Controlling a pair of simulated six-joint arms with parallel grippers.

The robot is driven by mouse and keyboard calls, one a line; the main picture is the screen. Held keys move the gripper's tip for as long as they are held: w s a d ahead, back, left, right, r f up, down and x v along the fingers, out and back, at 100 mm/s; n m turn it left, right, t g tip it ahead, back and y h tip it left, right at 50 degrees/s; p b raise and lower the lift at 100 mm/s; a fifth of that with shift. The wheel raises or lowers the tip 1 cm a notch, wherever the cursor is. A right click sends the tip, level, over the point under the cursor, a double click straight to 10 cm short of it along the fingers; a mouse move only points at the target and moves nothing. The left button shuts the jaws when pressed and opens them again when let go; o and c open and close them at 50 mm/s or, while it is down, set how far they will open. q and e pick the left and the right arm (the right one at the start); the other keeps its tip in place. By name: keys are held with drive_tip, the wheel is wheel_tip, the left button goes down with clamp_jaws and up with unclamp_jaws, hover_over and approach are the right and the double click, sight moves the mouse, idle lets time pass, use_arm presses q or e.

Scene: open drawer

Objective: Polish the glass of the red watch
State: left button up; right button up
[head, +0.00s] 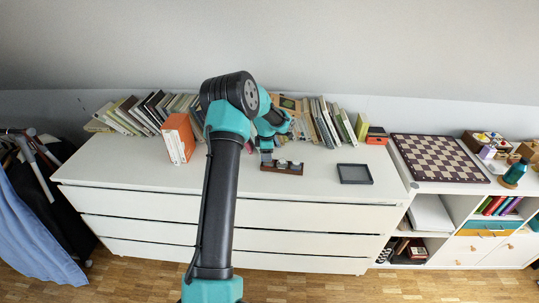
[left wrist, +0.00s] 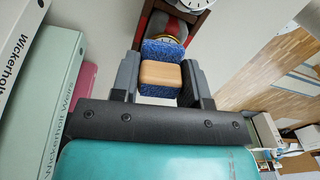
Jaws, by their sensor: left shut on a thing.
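A dark brown watch stand (head: 270,168) sits on the white dresser top, with small round watches on it; it also shows at the top of the left wrist view. My left gripper (head: 267,158) is over the stand's left end. In the left wrist view, my left gripper (left wrist: 160,82) is shut on a blue polishing pad with a wooden block (left wrist: 160,73). The pad is right at a watch with red beside its grey cushion (left wrist: 166,25), hiding part of its dial; I cannot tell if they touch. Another watch, with a pale dial (left wrist: 193,4), is beyond it.
A shallow dark grey tray (head: 355,174) lies right of the stand. Rows of books line the wall behind, and an orange book (head: 178,137) stands at left. A chessboard (head: 438,157) is on the right cabinet. The dresser's front left is clear.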

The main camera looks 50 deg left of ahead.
use_arm(q)
drive_tip(key=shift+s+a, duration=0.35)
drive_tip(key=shift+a, duration=0.05)
drive_tip(key=shift+a+r, duration=0.1)
drive_tip(key=shift+r, duration=4)
drive_tip(key=shift+f, duration=0.1)
